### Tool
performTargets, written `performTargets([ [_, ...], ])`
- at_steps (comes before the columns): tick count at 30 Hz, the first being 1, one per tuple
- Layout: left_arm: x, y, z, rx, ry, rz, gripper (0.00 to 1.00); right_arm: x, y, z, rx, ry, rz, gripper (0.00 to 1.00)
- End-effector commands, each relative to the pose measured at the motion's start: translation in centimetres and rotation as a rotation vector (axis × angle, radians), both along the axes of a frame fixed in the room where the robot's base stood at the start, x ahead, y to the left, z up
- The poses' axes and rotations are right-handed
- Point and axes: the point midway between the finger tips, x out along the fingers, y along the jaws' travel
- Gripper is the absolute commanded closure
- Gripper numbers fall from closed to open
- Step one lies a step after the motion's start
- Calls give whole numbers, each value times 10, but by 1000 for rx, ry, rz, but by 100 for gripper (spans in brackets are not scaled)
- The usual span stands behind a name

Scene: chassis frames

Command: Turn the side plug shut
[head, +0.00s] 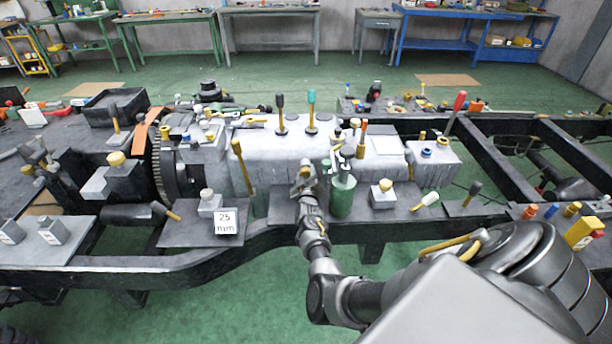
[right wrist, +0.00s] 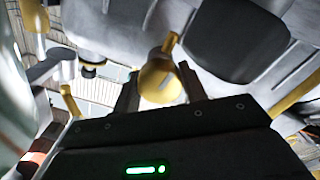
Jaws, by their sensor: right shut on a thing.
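The side plug (right wrist: 157,82) is a yellow knob with a short yellow lever pointing up, seen in the right wrist view. It sits between the two dark fingers of my right gripper (right wrist: 160,92), which is shut on it. In the head view my right gripper (head: 305,180) reaches up to the near side of the long grey gearbox housing (head: 270,165). The plug is hidden there behind the gripper, and I cannot tell how far it is turned. My left gripper is not in view.
A green cylinder (head: 343,196) stands just right of my right gripper. A yellow lever (head: 241,165) rises to its left, by a "25 nm" sign (head: 227,221). The dark chassis rail (head: 190,270) runs along the front.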

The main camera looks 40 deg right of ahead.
Motion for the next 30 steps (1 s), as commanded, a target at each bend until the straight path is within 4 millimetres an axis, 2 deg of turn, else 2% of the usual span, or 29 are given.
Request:
performTargets([
  [8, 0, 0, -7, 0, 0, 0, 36, 0, 0, -2, 155, -117, -1, 81],
  [30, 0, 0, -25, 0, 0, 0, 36, 0, 0, -3, 716, -542, -1, 81],
])
